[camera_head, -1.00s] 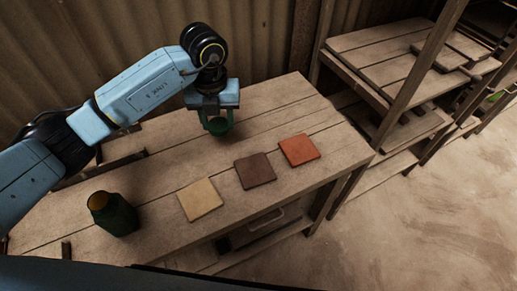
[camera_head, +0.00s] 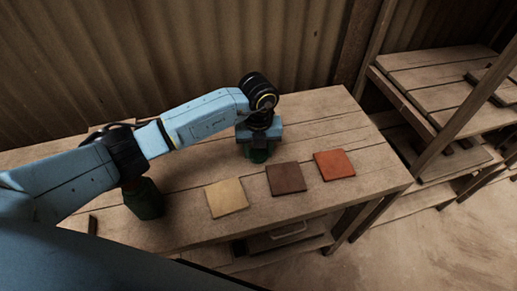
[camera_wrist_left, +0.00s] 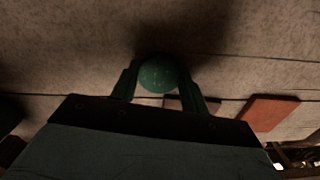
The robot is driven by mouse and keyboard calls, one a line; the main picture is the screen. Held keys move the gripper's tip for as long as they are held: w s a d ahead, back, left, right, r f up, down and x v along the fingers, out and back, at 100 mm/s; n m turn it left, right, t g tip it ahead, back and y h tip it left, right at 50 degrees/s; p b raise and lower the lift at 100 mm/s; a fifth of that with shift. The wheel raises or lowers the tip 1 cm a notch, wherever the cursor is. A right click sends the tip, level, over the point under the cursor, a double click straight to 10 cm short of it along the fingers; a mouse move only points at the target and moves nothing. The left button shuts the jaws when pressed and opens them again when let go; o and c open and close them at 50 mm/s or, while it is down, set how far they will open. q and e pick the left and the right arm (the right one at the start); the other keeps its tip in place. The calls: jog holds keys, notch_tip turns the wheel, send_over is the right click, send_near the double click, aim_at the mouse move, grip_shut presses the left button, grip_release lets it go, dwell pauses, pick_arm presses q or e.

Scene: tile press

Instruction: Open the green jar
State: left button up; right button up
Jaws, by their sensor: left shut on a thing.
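The green jar (camera_head: 145,199) stands on the left part of the workbench in the head view, its top hidden behind my left arm. My left gripper (camera_head: 259,150), farther right on the bench, is shut on a round green lid (camera_wrist_left: 158,74). The lid shows between the two fingers in the left wrist view. The gripper points down with the lid low at the bench surface; I cannot tell if the lid touches it. My right gripper is not in view.
A cream tile (camera_head: 226,198), a brown tile (camera_head: 286,179) and an orange tile (camera_head: 334,165) lie in a row on the workbench (camera_head: 370,160) in front of and right of the gripper. A corrugated wall stands behind. Wooden shelves (camera_head: 440,75) stand at the right.

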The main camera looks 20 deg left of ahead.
aim_at(258, 152)
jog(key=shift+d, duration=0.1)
pick_arm(q)
jog(key=shift+f, duration=0.15)
jog(key=o, duration=1.1)
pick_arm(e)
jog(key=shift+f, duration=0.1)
pick_arm(q)
jog(key=shift+r, duration=0.5)
notch_tip(258, 152, up, 11)
jog(key=p, duration=0.1)
jog(key=shift+r, duration=0.2)
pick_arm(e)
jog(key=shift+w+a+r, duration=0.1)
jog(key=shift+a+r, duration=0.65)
